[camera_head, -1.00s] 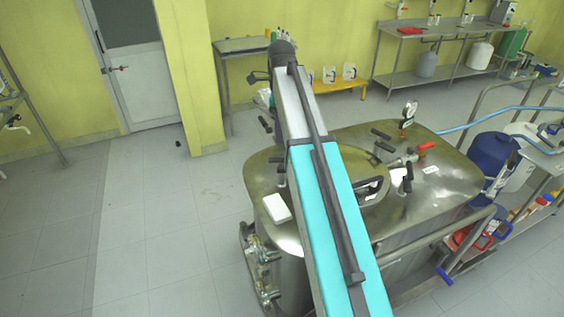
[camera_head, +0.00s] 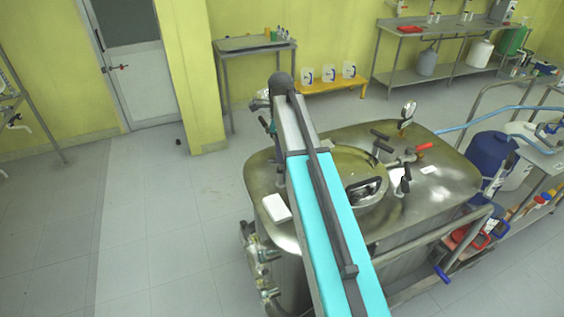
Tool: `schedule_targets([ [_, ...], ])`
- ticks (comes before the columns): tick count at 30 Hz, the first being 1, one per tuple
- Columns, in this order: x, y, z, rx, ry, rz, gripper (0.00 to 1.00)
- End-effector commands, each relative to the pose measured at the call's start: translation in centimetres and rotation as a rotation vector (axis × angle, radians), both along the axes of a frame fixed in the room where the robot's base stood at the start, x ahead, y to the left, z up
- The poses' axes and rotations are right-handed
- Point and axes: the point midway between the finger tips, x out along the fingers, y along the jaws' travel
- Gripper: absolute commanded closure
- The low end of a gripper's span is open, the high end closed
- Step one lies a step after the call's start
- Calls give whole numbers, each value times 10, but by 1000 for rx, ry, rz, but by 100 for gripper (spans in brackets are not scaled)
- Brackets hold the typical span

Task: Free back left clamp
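The steel reactor (camera_head: 440,185) stands in the middle, with a round lid (camera_head: 350,160) on its top. Black clamp handles show at the lid's back right (camera_head: 380,134) and at its right side (camera_head: 404,180). My arm, with turquoise and grey links, crosses over the left part of the lid and hides the back left clamp area. Only small grey and teal parts of my wrist show left of the arm's far end. My gripper's fingers are hidden behind the arm, so I cannot tell their state or whether they touch a clamp.
A white block (camera_head: 276,208) lies on the reactor's left edge. A pressure gauge (camera_head: 408,110) and a red-handled valve (camera_head: 422,147) stand at the right. A metal railing (camera_head: 440,235) runs along the front right.

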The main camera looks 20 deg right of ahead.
Motion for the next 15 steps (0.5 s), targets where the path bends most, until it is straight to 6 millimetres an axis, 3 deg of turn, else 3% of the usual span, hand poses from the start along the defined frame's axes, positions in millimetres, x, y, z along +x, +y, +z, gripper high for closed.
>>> schedule_targets([
  [15, -1, -1, -49, 1, 1, -1, 69],
])
